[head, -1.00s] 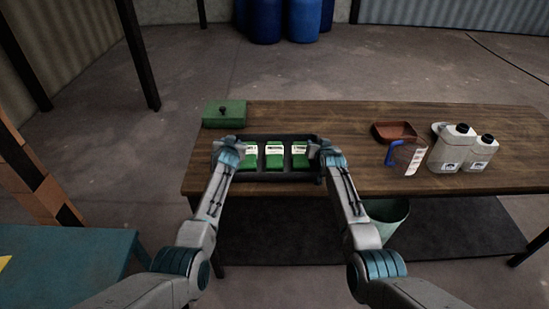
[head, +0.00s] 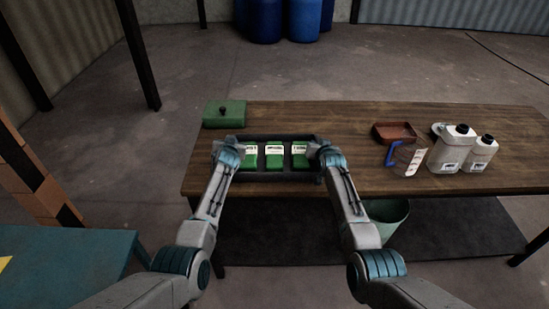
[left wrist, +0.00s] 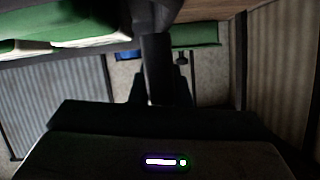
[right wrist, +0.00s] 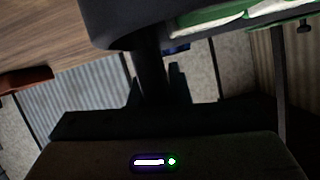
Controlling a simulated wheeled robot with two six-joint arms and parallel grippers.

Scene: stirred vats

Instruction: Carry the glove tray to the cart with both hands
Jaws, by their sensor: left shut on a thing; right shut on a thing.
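The glove tray (head: 263,176) is dark and long, and holds 3 green and white glove packs (head: 275,155) side by side. It is at the near left edge of the wooden table; I cannot tell whether it touches the top. My left gripper (head: 228,148) is shut on its left end, and my right gripper (head: 322,152) on its right end. The left wrist view shows the tray's dark end (left wrist: 155,60) between the fingers with packs above. The right wrist view shows the tray's dark wall (right wrist: 125,22) at the fingers. A teal surface (head: 70,262), possibly the cart, is at lower left.
On the wooden table (head: 330,118) are a green lidded box (head: 224,115), a red-brown dustpan-like tray (head: 393,132), a blue-handled clear jug (head: 405,158) and two white canisters (head: 452,150). A pale bin (head: 388,215) is below the near edge. Blue barrels (head: 285,18) stand behind.

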